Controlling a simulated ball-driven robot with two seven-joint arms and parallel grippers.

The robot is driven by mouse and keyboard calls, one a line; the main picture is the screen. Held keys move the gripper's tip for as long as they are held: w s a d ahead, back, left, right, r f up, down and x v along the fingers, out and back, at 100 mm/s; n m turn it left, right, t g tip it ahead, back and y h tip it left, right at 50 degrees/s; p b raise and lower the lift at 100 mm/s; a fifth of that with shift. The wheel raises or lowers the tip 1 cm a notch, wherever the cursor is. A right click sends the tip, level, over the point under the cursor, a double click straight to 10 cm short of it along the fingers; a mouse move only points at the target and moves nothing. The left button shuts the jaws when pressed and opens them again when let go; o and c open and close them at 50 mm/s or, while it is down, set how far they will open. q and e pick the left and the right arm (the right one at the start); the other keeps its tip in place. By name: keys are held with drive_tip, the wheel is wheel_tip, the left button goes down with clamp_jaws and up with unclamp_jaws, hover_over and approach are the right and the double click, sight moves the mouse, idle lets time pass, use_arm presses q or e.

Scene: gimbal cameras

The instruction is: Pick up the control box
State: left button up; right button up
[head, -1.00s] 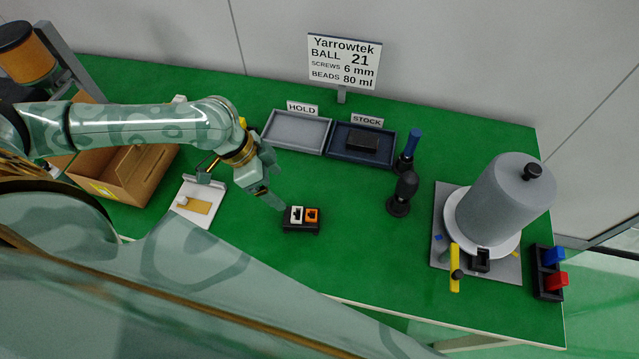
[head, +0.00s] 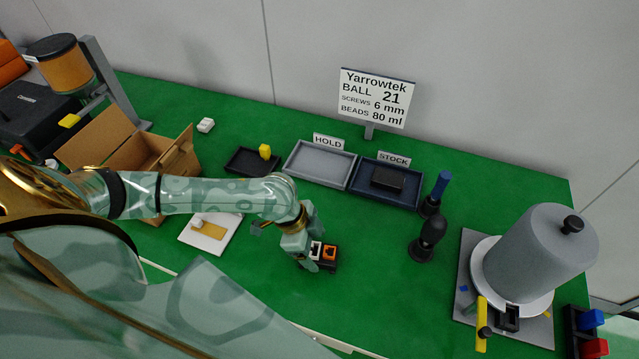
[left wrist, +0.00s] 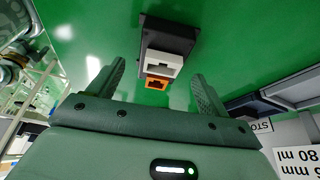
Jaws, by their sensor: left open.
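The control box (head: 326,264), a small black box with a white and an orange insert on top, sits on the green table near its front edge. My left gripper (head: 311,256) is open beside it and partly covers its left side in the head view. In the left wrist view the control box (left wrist: 172,36) lies beyond the fingertips, in line with the gap between the two spread fingers (left wrist: 158,75). Nothing is between the fingers, and I cannot tell whether a finger touches the box. My right gripper is not in view.
Behind stand the grey HOLD tray (head: 318,165) and the dark STOCK tray (head: 408,195) holding a black block (head: 388,179). A black stand (head: 428,238) and a grey cylinder (head: 535,255) are to the right. An open carton (head: 150,150) is left.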

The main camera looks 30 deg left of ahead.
sight(318, 250)
use_arm(q)
drive_tip(key=x, duration=0.3)
drive_tip(key=shift+b, duration=0.3)
drive_tip(key=c, duration=1.2)
drive_tip(key=shift+c, duration=0.2)
drive_tip(key=shift+r, duration=0.1)
